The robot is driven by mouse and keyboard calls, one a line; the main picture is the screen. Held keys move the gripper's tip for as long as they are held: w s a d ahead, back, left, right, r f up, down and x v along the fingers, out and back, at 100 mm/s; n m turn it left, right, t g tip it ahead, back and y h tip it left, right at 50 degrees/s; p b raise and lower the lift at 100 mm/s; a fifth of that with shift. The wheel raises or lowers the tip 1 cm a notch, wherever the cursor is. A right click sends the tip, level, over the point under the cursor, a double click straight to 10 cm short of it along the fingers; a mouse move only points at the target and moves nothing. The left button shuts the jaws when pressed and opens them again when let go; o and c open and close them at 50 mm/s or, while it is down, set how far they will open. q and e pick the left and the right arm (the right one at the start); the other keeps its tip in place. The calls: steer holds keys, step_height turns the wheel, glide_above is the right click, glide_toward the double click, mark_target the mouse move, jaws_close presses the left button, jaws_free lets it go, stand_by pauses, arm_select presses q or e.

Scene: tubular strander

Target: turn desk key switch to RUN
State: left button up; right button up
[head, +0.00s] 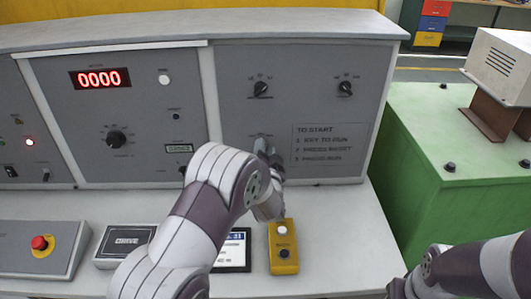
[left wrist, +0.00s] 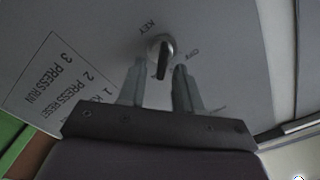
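The desk key switch (left wrist: 161,47) shows in the left wrist view as a round metal lock with a dark key in it, on the grey panel. The labels KEY and OFF beside it appear upside down; the key lies nearly upright in this picture. My left gripper (left wrist: 158,80) is open, its two fingers apart and pointing at the switch, with the key between and just beyond their tips. No contact is clear. In the head view my left gripper (head: 266,150) reaches the lower panel and mostly hides the switch. My right gripper is out of view.
An instruction plate (head: 328,146) is right of the switch. Two black selector knobs (head: 261,88) (head: 345,88) sit above. A yellow button box (head: 283,262) stands on the desk below my left wrist, and a red emergency button (head: 40,243) is far left. A green machine base (head: 430,150) stands right.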

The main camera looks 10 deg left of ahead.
arm_select(q)
steer(key=b+v, duration=0.1)
steer(key=v, duration=1.1)
steer(key=shift+s+b, duration=0.3)
steer(key=shift+b, duration=0.05)
steer(key=shift+d, duration=0.1)
steer(key=s+a+f+n+g+h+p, duration=0.1)
steer(key=s+a+f+n+g+h, duration=0.1)
steer(key=s+g, duration=0.6)
steer(key=s+a+f+n+g+h+p, duration=0.1)
steer(key=s+a+f+n+g+h, duration=0.1)
steer(key=s+g, duration=0.6)
steer(key=s+f+n+h, duration=0.1)
steer(key=s, duration=0.5)
steer(key=shift+s+a+n+p, duration=0.25)
steer(key=shift+n+p, duration=0.05)
steer(key=shift+n, duration=0.1)
steer(key=shift+a+f, duration=0.1)
